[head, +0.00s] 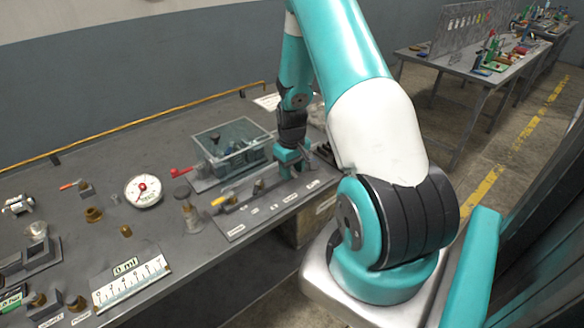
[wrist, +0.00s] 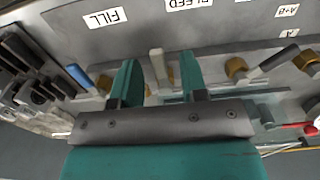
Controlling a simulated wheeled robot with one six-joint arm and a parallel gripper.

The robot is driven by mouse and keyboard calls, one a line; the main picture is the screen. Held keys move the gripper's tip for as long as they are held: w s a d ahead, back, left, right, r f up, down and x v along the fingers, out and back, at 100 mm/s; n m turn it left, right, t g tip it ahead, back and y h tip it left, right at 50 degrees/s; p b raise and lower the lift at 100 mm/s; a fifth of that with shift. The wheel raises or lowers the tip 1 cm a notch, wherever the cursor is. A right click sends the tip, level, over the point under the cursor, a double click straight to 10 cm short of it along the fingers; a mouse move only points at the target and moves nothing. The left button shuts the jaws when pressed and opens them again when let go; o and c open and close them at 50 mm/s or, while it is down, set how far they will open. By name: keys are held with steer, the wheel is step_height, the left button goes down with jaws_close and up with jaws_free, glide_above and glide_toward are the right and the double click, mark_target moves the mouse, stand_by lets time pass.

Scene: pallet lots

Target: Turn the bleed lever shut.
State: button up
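In the wrist view, a pale beige lever handle (wrist: 157,65) stands up between the two teal fingers of my gripper (wrist: 157,82). The BLEED label (wrist: 188,3) lies above and a little right of it, partly cut by the frame edge. My gripper is open, with a gap showing on each side of the lever. The lever's lower end is hidden behind the gripper body. In the head view my gripper (head: 291,158) is low over the right end of the valve panel (head: 236,227), and the lever cannot be made out there.
In the wrist view, a blue lever (wrist: 80,75) stands left, near the FILL label (wrist: 104,19). In the head view, a clear bin (head: 230,145) stands behind the panel and a gauge (head: 143,191) lies left.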

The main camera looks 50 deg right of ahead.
jaws_close()
